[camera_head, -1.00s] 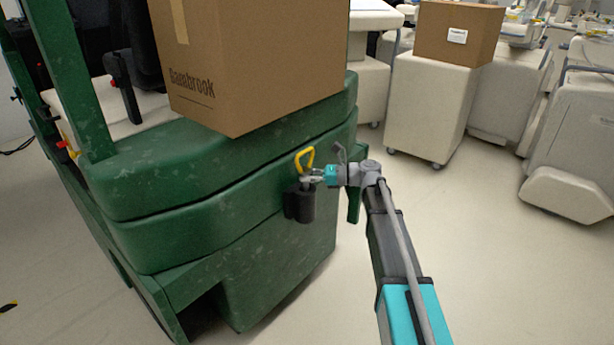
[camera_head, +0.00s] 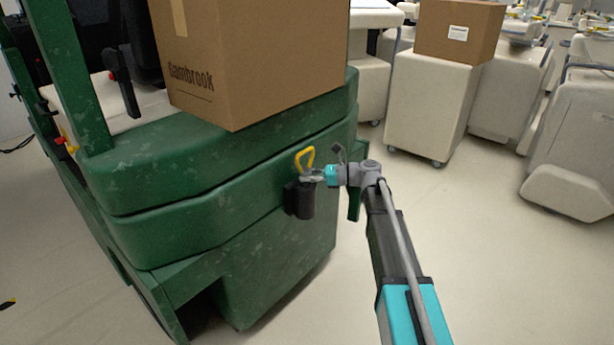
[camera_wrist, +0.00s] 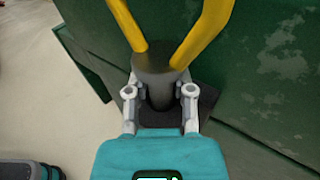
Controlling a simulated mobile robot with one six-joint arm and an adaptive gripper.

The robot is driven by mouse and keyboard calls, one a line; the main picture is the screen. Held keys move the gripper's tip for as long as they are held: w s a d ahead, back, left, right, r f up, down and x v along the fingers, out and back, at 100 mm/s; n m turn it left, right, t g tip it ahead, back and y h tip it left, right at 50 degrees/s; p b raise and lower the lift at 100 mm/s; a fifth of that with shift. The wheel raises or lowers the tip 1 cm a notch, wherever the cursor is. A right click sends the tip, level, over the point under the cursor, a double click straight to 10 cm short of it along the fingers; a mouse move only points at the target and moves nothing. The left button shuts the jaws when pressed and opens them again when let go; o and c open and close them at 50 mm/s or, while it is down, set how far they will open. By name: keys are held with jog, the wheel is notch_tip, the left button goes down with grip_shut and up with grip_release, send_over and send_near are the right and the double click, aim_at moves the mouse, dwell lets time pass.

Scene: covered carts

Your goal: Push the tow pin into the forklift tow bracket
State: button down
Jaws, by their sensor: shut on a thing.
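The tow pin (camera_head: 304,158) has a yellow loop handle on a dark grey head. It stands about upright at the top of the tow bracket (camera_head: 306,203), a dark block on the green forklift's rear. My gripper (camera_head: 314,175) reaches in from the right and is shut on the pin below the loop. In the wrist view the pin's dark head (camera_wrist: 160,72) sits between my two fingers (camera_wrist: 160,95), with the yellow legs rising from it. Part of the dark bracket (camera_wrist: 207,98) shows behind them. The pin's lower end is hidden, so its depth in the bracket cannot be told.
A large cardboard box (camera_head: 250,60) rests on the green forklift body (camera_head: 230,185) above the bracket. Covered carts (camera_head: 430,105) stand at the back right, one bearing a smaller box (camera_head: 458,30). The floor (camera_head: 480,240) to the right is clear.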

jog(key=shift+f+b, duration=1.25)
jog(key=shift+c, duration=2)
grip_release()
